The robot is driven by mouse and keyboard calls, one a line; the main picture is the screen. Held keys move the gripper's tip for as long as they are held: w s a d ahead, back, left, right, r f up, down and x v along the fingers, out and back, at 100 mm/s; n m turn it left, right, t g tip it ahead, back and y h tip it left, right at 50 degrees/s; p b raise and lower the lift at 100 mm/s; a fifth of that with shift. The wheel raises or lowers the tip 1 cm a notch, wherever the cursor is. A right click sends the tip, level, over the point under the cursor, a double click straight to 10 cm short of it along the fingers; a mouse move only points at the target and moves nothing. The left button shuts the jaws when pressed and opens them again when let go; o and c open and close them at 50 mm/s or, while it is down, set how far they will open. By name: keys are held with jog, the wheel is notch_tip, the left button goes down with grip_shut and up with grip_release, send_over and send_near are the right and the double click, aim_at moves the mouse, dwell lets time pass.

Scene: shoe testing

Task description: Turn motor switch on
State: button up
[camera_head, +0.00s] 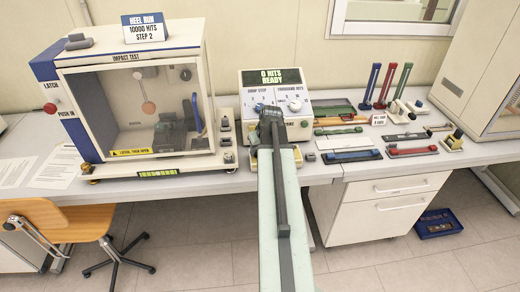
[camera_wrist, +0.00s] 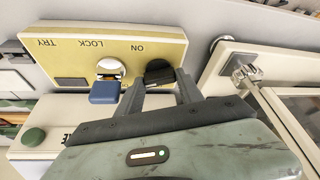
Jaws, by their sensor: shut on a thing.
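The motor switch (camera_wrist: 158,72) is a black knob beside the word ON on a yellow panel (camera_wrist: 60,58) in the wrist view. My gripper (camera_wrist: 160,88) has a finger on each side of the black knob and is shut on it. Left of it, a blue block (camera_wrist: 104,92) sits by a round pale fitting near the word LOCK; TRY is further left. In the head view my gripper (camera_head: 269,116) is in front of the control box (camera_head: 249,80), which reads "0 HITS READY". My arm hides the switch there.
The impact test cabinet (camera_head: 75,100) stands left of the box, with a shoe inside. Coloured tools and rulers (camera_head: 350,156) lie on the bench at right. An orange chair (camera_head: 60,218) stands at lower left. A blue tray (camera_head: 437,224) lies on the floor.

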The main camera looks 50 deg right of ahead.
jog(key=shift+a+m+g+h, duration=0.1)
jog(key=shift+m+g+h, duration=0.35)
jog(key=shift+m, duration=1.55)
jog(key=o, duration=1.4)
jog(key=shift+h, duration=0.25)
jog(key=shift+r, duration=0.1)
jog(key=p+v, duration=0.7)
jog(key=shift+s+r, duration=0.15)
jog(key=shift+r, duration=0.1)
